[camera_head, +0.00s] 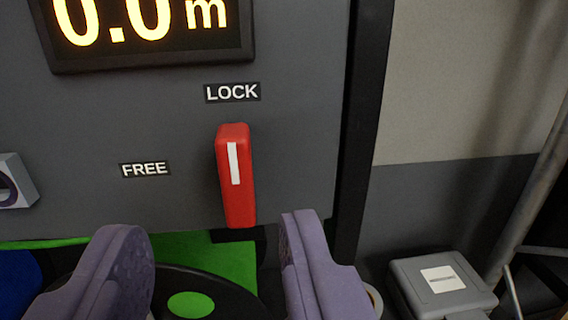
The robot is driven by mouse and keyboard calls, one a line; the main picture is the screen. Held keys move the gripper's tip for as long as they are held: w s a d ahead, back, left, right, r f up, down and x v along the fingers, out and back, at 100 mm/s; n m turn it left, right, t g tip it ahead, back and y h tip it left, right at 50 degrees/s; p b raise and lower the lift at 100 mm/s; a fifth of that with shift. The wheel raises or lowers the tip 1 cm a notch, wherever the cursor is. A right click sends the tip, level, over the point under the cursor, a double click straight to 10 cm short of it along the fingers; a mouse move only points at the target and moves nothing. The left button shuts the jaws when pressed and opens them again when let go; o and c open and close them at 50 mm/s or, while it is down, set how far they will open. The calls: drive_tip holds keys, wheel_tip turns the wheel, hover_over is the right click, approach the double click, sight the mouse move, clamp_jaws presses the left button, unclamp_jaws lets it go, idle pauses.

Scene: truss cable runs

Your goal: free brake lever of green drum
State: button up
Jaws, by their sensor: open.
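The red brake lever (236,190) stands upright on a dark grey panel, its white stripe pointing up toward the LOCK label (232,92). The FREE label (145,169) is to the left of the lever. My gripper (212,235) shows at the bottom with two purple fingers spread apart, open and empty. The fingertips are just below the lever's lower end, one to its left and one to its right. Between the fingers a green surface (225,262) and a black disc with a green centre (190,304) show, likely part of the green drum; most of it is hidden.
A lit display (150,30) reading 0.0 m is above left. A grey block with a purple ring (18,182) sits at the left edge. A grey box (440,285) and a slanted pole (530,190) are at the right, beyond the panel's dark edge post (365,120).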

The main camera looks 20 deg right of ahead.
sight(234, 166)
drive_tip(key=shift+h, duration=0.3)
drive_tip(key=x, duration=0.8)
drive_tip(key=shift+s+d+f, duration=0.1)
drive_tip(key=shift+f, duration=0.2)
clamp_jaws()
